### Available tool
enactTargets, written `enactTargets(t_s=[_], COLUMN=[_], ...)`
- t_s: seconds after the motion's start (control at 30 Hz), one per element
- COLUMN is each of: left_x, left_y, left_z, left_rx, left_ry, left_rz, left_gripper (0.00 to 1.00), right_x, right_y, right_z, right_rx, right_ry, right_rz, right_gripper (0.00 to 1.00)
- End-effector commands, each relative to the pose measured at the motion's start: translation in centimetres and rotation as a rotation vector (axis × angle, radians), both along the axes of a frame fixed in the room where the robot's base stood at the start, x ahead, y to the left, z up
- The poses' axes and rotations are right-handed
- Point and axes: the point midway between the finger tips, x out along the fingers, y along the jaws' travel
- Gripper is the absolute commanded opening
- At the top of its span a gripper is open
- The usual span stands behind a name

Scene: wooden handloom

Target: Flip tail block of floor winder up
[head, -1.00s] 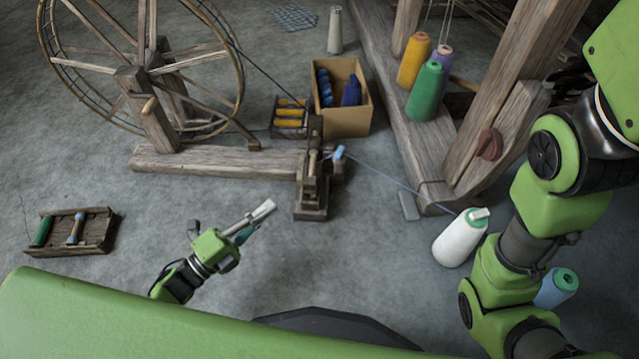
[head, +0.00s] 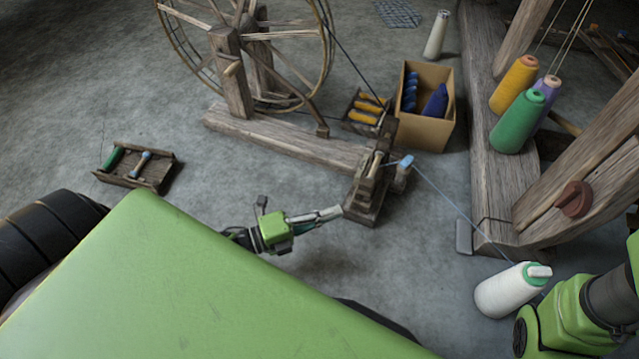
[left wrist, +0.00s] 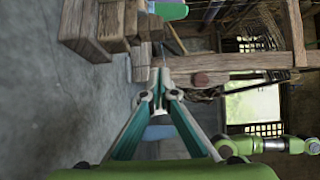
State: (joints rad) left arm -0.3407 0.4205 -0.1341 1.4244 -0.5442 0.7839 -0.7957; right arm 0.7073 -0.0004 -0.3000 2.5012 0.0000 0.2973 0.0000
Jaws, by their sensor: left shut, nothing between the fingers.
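The floor winder has a large spoked wheel (head: 250,45) and a long wooden base (head: 285,137). Its tail block (head: 368,185) stands at the right end of the base, with a blue bobbin (head: 401,165) beside it and a thread running off to the right. My left gripper (head: 339,211) is shut and empty, its tips close to the left side of the tail block's foot; contact cannot be told. In the left wrist view the shut fingers (left wrist: 159,82) point toward wooden parts (left wrist: 95,25) at upper left. My right gripper is out of view.
A cardboard box (head: 424,130) with blue cones and a small rack of yellow bobbins (head: 365,112) stand behind the tail block. A wooden tray (head: 157,175) lies left on open floor.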

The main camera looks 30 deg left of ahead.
Motion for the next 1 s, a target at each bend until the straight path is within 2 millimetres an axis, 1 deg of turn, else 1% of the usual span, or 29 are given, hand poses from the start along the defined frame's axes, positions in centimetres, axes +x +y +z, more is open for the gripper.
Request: enactTargets(t_s=[0.03, 0.2, 0.3, 0.4, 0.5, 0.6, 1.0], left_x=[1.0, 3.7, 5.4, 6.5, 7.2, 7.4, 7.5], left_y=[-0.8, -3.0, -2.7, -2.5, -2.5, -2.4, -2.4], left_z=[-0.4, -0.3, -0.5, -0.3, -0.2, -0.1, 0.1], left_rx=[-0.001, -0.002, 0.003, 0.002, 0.001, 0.001, 0.001], left_ry=[-0.006, -0.005, -0.004, -0.003, -0.001, -0.001, 0.001], left_rz=[-0.003, -0.002, -0.001, -0.002, -0.001, -0.001, 0.001], left_gripper=[0.0, 0.0, 0.0, 0.0, 0.0, 0.0, 0.0], right_x=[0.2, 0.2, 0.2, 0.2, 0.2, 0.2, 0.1], right_y=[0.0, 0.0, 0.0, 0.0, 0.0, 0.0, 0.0], right_z=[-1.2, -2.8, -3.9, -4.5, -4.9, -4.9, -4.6], right_rx=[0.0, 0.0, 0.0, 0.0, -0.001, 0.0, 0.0], right_ry=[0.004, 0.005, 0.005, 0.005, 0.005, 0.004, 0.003], right_rz=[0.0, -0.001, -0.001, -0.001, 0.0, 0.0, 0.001], right_gripper=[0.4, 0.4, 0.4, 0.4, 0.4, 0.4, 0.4])
